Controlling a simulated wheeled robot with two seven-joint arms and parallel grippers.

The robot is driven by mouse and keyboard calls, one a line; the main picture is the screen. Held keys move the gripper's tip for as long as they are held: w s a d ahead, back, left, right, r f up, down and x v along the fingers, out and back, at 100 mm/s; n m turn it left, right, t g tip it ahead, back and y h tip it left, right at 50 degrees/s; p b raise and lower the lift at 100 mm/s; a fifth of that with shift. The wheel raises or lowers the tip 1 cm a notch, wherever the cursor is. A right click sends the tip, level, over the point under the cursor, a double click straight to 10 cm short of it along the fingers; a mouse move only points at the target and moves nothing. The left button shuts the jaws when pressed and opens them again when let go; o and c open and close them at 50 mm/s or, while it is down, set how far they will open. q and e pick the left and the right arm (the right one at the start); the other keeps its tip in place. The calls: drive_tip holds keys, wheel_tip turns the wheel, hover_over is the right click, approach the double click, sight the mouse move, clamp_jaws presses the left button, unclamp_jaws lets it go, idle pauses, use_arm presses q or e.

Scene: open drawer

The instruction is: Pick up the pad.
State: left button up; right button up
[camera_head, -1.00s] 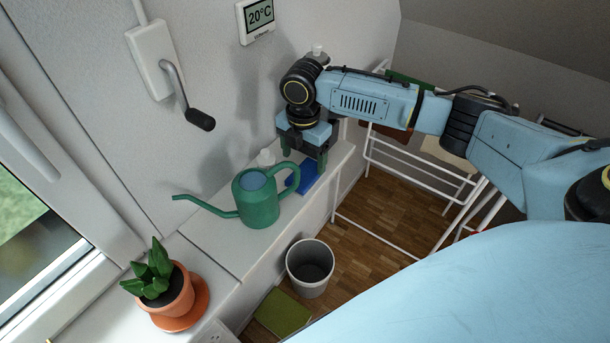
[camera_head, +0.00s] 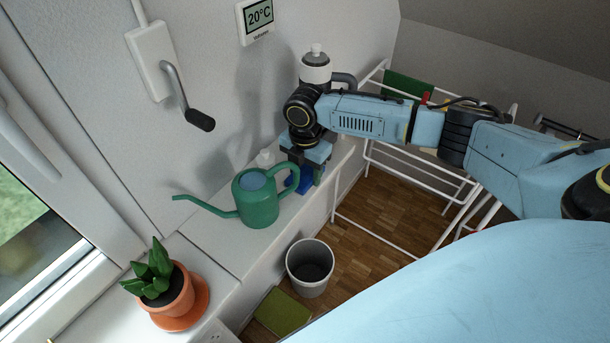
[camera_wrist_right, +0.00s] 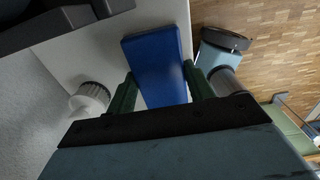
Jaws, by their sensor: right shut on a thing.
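The blue pad (camera_head: 305,184) is a flat slab at the white ledge, just right of the green watering can, partly hidden by my right gripper (camera_head: 304,178). In the right wrist view the blue pad (camera_wrist_right: 156,60) sits between the two dark green fingers of my right gripper (camera_wrist_right: 161,92), which are shut on it. The gripper points down at the ledge. I cannot tell whether the pad touches the ledge. My left gripper is not in view.
The green watering can (camera_head: 256,203) stands close beside my gripper. A white bottle (camera_wrist_right: 90,99) is near the wall. A potted plant (camera_head: 165,290) stands on the sill. A bin (camera_head: 310,268) and drying rack (camera_head: 424,179) are on the floor side.

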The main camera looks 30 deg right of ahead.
drive_tip(key=shift+r, duration=0.15)
drive_tip(key=shift+c, duration=0.3)
drive_tip(key=shift+r, duration=0.2)
drive_tip(key=s+d, duration=0.3)
drive_tip(key=s, duration=0.5)
drive_tip(key=s+d, duration=0.4)
drive_tip(key=s, duration=0.4)
drive_tip(key=shift+s+r+b, duration=0.3)
drive_tip(key=shift+r+b, duration=0.05)
drive_tip(key=shift+r, duration=0.1)
drive_tip(key=o, duration=0.5)
drive_tip(key=c, duration=0.4)
drive_tip(key=shift+a, duration=0.1)
